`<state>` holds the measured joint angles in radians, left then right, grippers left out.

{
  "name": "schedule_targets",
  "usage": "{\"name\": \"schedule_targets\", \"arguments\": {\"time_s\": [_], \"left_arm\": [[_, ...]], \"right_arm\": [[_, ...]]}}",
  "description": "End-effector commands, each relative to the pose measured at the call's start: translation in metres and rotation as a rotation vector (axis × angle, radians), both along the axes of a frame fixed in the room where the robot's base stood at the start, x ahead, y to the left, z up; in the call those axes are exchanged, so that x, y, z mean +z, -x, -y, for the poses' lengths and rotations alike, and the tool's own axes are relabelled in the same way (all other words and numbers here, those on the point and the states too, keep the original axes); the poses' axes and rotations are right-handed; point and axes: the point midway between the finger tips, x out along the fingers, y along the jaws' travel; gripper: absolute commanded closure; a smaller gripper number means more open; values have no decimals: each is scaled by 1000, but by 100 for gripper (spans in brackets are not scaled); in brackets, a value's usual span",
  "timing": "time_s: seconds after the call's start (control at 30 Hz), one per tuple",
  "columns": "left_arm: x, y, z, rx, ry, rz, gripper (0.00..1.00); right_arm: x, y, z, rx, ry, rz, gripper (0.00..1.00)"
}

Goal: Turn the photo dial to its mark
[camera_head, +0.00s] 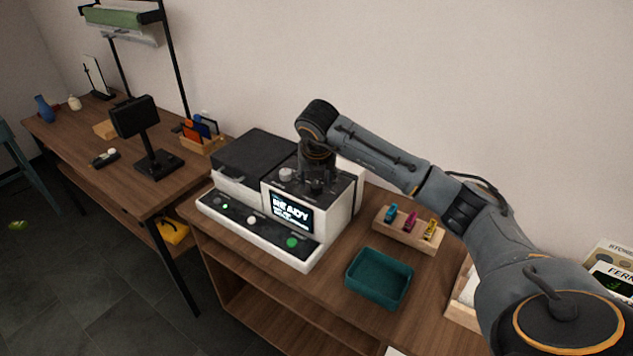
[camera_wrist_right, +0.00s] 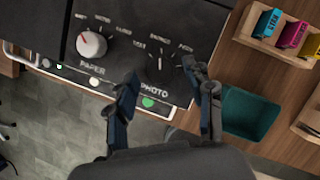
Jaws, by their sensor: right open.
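The white and black printer (camera_head: 318,222) stands on the wooden desk, its screen reading READY. In the right wrist view, the photo dial (camera_wrist_right: 161,70) looks dark, with a thin pale line, above the PHOTO label; labels ring it. Which one is its mark I cannot tell. My right gripper (camera_wrist_right: 166,84) is open, its fingers spread to either side of the dial's area, apart from it as far as I can tell. In the head view the right gripper (camera_head: 318,185) points down over the printer top and hides the photo dial. My left gripper is out of view.
A white paper dial (camera_wrist_right: 92,44) sits left of the photo dial; it also shows in the head view (camera_head: 287,174). A teal tray (camera_head: 379,277) and a wooden holder (camera_head: 409,234) with coloured pieces are to the right. A black stand (camera_head: 150,140) is on the left table.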

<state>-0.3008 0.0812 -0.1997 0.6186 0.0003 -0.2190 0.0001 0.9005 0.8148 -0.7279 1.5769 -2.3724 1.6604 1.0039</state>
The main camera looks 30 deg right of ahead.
Motion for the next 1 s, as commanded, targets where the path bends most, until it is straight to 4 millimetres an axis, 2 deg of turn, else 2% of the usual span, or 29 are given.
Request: {"name": "schedule_targets", "arguments": {"time_s": [0.3,0.5,0.67,1.0], "left_arm": [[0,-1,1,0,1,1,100],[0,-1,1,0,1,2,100],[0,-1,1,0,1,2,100],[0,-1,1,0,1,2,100]], "right_arm": [[64,20,-14,2,1,6,47],[90,30,-20,0,1,5,47],[98,34,-22,0,0,2,47],[99,34,-22,0,0,2,47]]}}
